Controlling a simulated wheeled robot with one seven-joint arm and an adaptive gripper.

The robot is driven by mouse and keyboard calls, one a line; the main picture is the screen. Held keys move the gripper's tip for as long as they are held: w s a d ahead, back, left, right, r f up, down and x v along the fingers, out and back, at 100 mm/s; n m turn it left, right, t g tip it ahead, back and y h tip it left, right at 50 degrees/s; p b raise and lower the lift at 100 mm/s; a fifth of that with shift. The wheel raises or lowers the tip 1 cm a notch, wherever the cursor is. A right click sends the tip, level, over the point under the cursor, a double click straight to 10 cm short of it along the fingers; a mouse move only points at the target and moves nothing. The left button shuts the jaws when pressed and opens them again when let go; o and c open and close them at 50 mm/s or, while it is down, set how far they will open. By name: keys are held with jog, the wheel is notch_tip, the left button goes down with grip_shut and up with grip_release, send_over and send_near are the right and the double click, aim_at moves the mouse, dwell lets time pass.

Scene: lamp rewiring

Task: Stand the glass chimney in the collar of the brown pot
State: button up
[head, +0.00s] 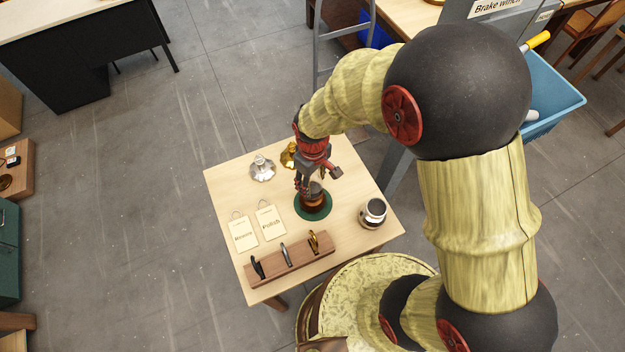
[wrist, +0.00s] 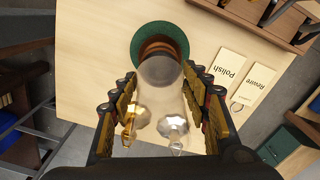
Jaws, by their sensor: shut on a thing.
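The brown pot (head: 314,203) stands on a round green mat (head: 300,212) on the small table. In the wrist view the pot (wrist: 150,43) and the green mat (wrist: 178,32) are at the top middle. My gripper (head: 312,181) is right above the pot, pointing down, with its fingers on both sides of the clear glass chimney (head: 315,187). In the wrist view the chimney (wrist: 160,71) sits between the fingers of my gripper (wrist: 162,80) and overlaps the pot. It hides the collar, so I cannot tell whether its lower end is in it.
A silver fitting (head: 262,169) and a gold fitting (head: 288,156) stand at the back of the table. Two cards, Rewire (head: 243,235) and Polish (head: 270,223), lie left. A wooden rack (head: 297,263) holds tools in front.

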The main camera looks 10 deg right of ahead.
jog(key=o, duration=1.2)
jog(key=shift+o, duration=0.4)
notch_tip(320, 180, up, 12)
jog(key=shift+f, duration=0.1)
jog(key=shift+s+d+f+m+g, duration=0.1)
jog(key=shift+s+d+m+g, duration=0.1)
jog(key=shift+s+m, duration=0.35)
jog(key=shift+s+d+m+g, duration=0.1)
jog(key=shift+s+d+m, duration=0.15)
jog(key=shift+s, duration=0.45)
jog(key=s+d+r+m+t+b, duration=0.6)
jog(key=s+d+b, duration=0.3)
jog(key=d+b, duration=0.2)
jog(key=b, duration=0.2)
jog(key=shift+s+b, duration=0.3)
jog(key=shift+s, duration=0.05)
